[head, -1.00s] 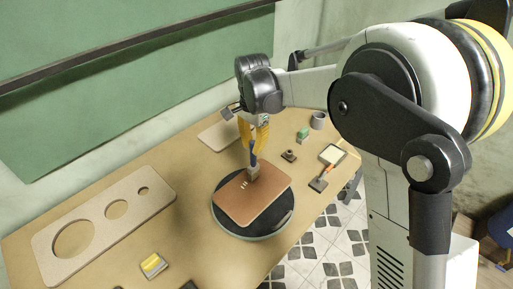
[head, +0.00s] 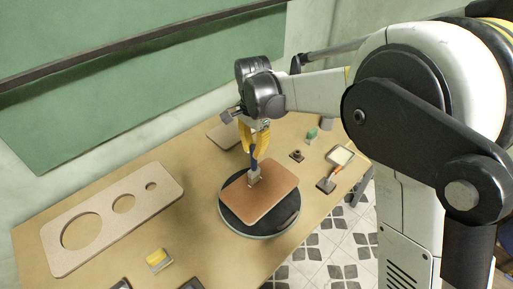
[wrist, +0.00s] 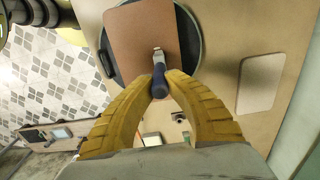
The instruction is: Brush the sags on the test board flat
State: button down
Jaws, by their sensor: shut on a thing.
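The test board (head: 262,200) is a copper-brown rectangular panel lying on a round dark turntable (head: 232,219). It also shows at the top of the wrist view (wrist: 133,38). My gripper (head: 257,147) has yellow fingers and is shut on the blue handle of a brush (head: 254,173). The brush points down, with its head at the upper left part of the board. In the wrist view the blue handle (wrist: 159,82) sits between the fingertips (wrist: 160,88). The bristles' contact with the board is hard to tell. Sags are too small to make out clearly.
A pale board with three round holes (head: 150,208) lies at the left. A yellow-topped block (head: 157,259) lies in front. A tray (head: 340,156), an orange-handled brush (head: 328,181) and a green item (head: 311,135) lie at the right.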

jog(key=shift+s+a, duration=0.1)
jog(key=shift+s+a, duration=1)
jog(key=shift+s, duration=0.15)
jog(key=shift+w, duration=0.1)
jog(key=shift+w+a, duration=0.55)
jog(key=shift+a, duration=0.2)
jog(key=shift+w+d, duration=1.05)
jog(key=shift+w, duration=0.2)
jog(key=shift+w+d, duration=0.1)
jog(key=shift+d, duration=0.05)
